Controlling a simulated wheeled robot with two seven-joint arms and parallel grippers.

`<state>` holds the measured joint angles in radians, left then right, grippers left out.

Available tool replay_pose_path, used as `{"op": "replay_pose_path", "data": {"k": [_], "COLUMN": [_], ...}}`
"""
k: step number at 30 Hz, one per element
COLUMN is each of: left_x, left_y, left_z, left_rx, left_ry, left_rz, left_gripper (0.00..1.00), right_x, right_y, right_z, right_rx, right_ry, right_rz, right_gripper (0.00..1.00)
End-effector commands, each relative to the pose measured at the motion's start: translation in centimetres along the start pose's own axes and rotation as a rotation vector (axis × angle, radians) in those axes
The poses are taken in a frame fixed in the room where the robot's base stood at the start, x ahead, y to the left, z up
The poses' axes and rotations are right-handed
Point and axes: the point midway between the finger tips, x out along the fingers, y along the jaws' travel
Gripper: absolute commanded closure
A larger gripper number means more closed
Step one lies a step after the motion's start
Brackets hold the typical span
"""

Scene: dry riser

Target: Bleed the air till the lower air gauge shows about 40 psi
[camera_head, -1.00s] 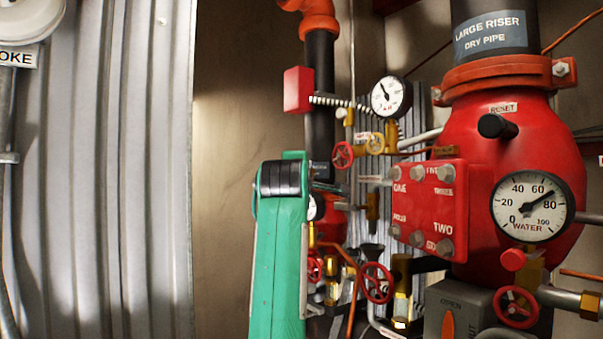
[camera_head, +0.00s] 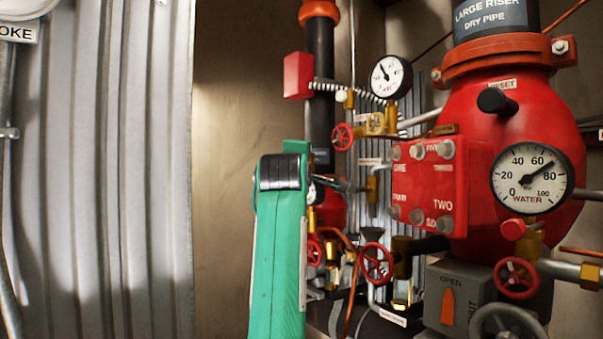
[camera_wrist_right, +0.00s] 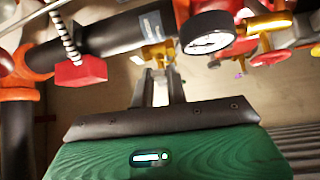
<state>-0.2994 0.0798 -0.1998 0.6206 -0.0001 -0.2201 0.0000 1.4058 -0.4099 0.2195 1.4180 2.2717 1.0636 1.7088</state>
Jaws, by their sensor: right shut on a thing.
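The lower air gauge (camera_head: 316,190) is mostly hidden behind my right arm in the head view. In the right wrist view its white dial (camera_wrist_right: 207,40) is seen at a slant, and I cannot read its value. A brass valve (camera_wrist_right: 155,53) sits to the left of that dial, on the pipework. My right gripper (camera_wrist_right: 161,72) is shut on the brass valve, with its two grey fingers reaching up to it. In the head view the fingers (camera_head: 350,187) show just right of my green arm. My left gripper is not in view.
An upper air gauge (camera_head: 390,77) hangs above, its numbers too small to read. The water gauge (camera_head: 532,178) points to about 70. Red handwheels (camera_head: 376,262) and a red bolted cover plate (camera_head: 430,187) crowd the right. A bare wall (camera_head: 240,110) lies left.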

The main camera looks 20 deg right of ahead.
Motion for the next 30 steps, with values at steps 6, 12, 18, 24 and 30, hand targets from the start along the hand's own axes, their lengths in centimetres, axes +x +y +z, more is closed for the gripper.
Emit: {"op": "replay_pose_path", "data": {"k": [6,12,18,24,30], "left_x": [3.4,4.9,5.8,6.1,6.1], "left_y": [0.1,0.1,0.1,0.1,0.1], "left_z": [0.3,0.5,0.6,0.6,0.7], "left_rx": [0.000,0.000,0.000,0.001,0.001], "left_ry": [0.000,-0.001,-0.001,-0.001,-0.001], "left_rz": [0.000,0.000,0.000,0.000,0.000], "left_gripper": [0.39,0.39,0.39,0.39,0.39], "right_x": [0.0,0.1,0.2,0.3,0.3], "right_y": [-1.5,-1.9,-2.1,-2.1,-2.1], "right_z": [0.0,-0.1,-0.3,-0.3,-0.3], "right_rx": [0.109,0.199,0.261,0.291,0.297], "right_ry": [0.000,0.001,0.000,0.000,0.000], "right_rz": [0.110,0.201,0.262,0.290,0.295], "right_gripper": [1.00,1.00,1.00,1.00,1.00]}}
